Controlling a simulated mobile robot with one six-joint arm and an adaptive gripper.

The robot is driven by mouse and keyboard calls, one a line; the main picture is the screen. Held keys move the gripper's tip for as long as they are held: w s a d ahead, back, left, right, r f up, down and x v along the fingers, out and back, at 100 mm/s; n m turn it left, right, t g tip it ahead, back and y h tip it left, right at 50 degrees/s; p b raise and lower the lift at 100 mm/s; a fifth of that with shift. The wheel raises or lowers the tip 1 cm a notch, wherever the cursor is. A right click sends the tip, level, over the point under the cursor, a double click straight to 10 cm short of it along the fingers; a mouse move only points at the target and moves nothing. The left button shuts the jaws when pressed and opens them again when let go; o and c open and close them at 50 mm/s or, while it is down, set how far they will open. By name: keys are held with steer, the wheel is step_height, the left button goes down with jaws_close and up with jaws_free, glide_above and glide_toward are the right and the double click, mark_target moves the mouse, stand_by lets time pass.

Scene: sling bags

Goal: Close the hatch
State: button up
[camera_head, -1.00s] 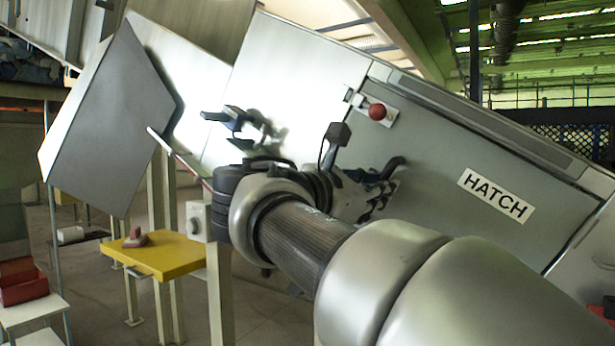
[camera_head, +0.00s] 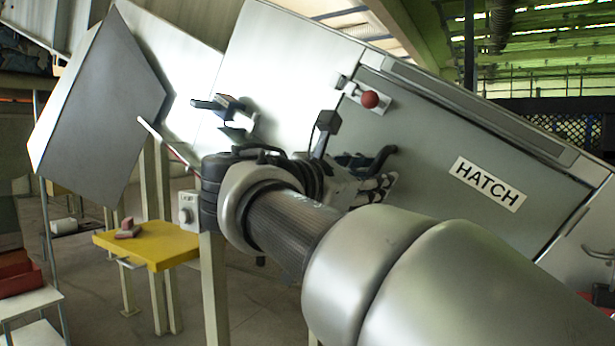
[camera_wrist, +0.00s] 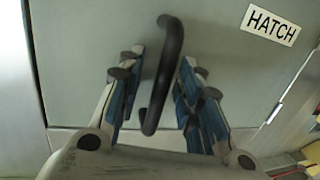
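The hatch (camera_head: 440,150) is a grey panel labelled HATCH, set in a pale sloping casing; I cannot tell whether it sits fully flush. A red-knobbed latch (camera_head: 370,99) is at its upper left corner. Its black bar handle (camera_head: 383,158) is partly hidden behind my arm. In the wrist view the handle (camera_wrist: 165,75) stands between the two blue-padded fingers of my gripper (camera_wrist: 160,68). The fingers are open, with gaps on both sides of the bar. In the head view my gripper (camera_head: 368,186) is mostly hidden by my arm.
A yellow table (camera_head: 150,246) with a small reddish block (camera_head: 128,228) stands at lower left. A grey angled panel (camera_head: 105,105) hangs at upper left. A control box (camera_head: 190,210) sits on a post beside my arm. A red bin (camera_head: 18,272) is at far left.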

steer(key=v, duration=1.1)
steer(key=shift+s+a, duration=0.2)
steer(key=s+d+f+m+g+y+b, duration=0.2)
steer(key=d+f+b, duration=0.15)
steer(key=f, duration=0.55)
steer(key=s+d+f+m+g+y+b, duration=0.1)
steer(key=s+d+f+m+b, duration=0.2)
steer(key=f, duration=0.7)
steer(key=s+d+f+m+g+y+b, duration=0.1)
steer(key=s+d+f+g+y+b, duration=0.15)
steer(key=d+f, duration=0.45)
steer(key=s+a+f+m+y+b, duration=0.1)
steer(key=s+f+m+y+b, duration=0.1)
steer(key=f, duration=0.8)
steer(key=s+a+f+m+g+y+b, duration=0.1)
steer(key=s+f+m+b, duration=0.4)
steer(key=f, duration=0.6)
steer(key=s+a+f+m+y+b, duration=0.3)
steer(key=s+f+m, duration=0.4)
steer(key=f, duration=0.4)
steer(key=shift+a+y, duration=0.25)
steer(key=shift+y, duration=0.6)
steer(key=shift+o, duration=0.3)
steer(key=shift+g, duration=0.25)
